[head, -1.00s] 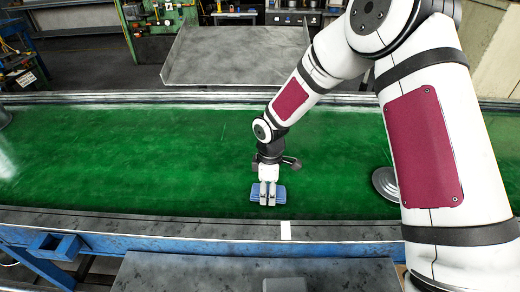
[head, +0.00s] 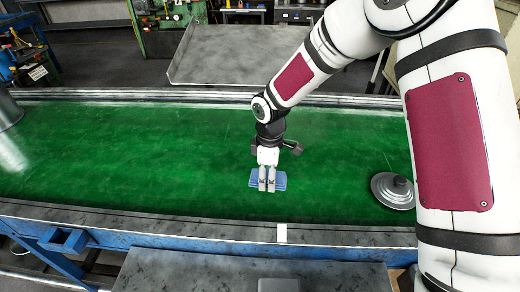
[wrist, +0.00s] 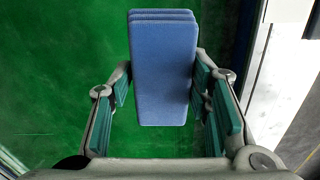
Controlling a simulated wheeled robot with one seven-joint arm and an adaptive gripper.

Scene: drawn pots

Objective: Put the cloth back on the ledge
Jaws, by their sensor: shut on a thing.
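The cloth (head: 254,181) is a folded blue pad of several layers. My gripper (head: 267,186) is shut on it, with the two fingers over its middle in the head view. The wrist view shows the cloth (wrist: 163,75) lengthwise between the finger pads of my gripper (wrist: 163,92). The green surface lies below the cloth; I cannot tell how high the cloth is above it. A grey strip (head: 190,226), perhaps the ledge, runs along the front of the green surface, nearer than the cloth. A small white mark (head: 281,233) is on this strip.
The long green surface (head: 110,165) is mostly clear. A grey metal pot (head: 8,112) stands at its far left, cut off by the picture edge. A round grey lid with a knob (head: 392,192) lies at the right, beside my arm. A dark grey tabletop (head: 190,272) is in front.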

